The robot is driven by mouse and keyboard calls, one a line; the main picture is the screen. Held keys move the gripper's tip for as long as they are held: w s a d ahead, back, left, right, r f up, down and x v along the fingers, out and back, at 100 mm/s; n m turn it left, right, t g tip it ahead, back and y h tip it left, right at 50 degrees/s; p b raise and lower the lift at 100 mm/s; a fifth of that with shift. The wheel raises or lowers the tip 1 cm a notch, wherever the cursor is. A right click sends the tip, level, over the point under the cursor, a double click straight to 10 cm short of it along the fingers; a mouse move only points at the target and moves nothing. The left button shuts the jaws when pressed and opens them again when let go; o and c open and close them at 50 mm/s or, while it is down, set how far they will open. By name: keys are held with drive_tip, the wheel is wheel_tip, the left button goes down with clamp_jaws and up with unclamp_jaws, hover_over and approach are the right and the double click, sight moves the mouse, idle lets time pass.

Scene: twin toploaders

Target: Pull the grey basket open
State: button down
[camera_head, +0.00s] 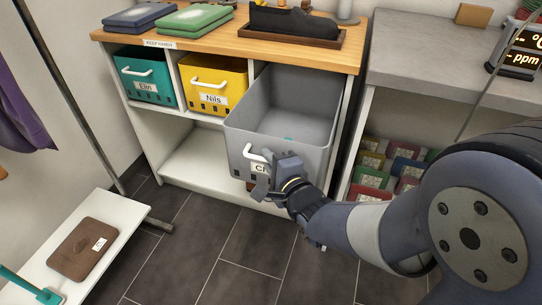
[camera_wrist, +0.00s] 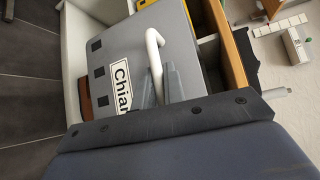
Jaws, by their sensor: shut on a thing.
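The grey basket (camera_head: 287,108) is drawn well out of its compartment in the wooden-topped shelf unit, and its inside shows from above. A small teal thing lies on its floor. Its front has a white handle (camera_head: 254,155) and a label that is partly covered; the wrist view shows the label starting "Chiar" beside the white handle (camera_wrist: 155,62). My gripper (camera_head: 268,172) is at the basket's front, shut on the handle. In the wrist view the fingers (camera_wrist: 160,85) stand on either side of the handle's lower part.
A teal basket (camera_head: 144,86) labelled Elin and a yellow basket (camera_head: 213,97) labelled Nils sit in the compartments to the left. A white bench (camera_head: 95,248) with a brown board stands at lower left. A grey counter (camera_head: 420,50) is at right. Tiled floor (camera_head: 250,245) before the unit is clear.

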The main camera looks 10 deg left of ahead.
drive_tip(key=shift+s, duration=0.15)
drive_tip(key=c, duration=1.8)
unclamp_jaws()
drive_tip(key=shift+o, duration=0.2)
drive_tip(key=p+v, duration=0.2)
drive_tip(key=v, duration=0.8)
drive_tip(key=shift+s+d, duration=0.25)
drive_tip(key=b+x, duration=0.2)
drive_tip(key=x, duration=0.9)
drive_tip(key=shift+w+d, duration=0.1)
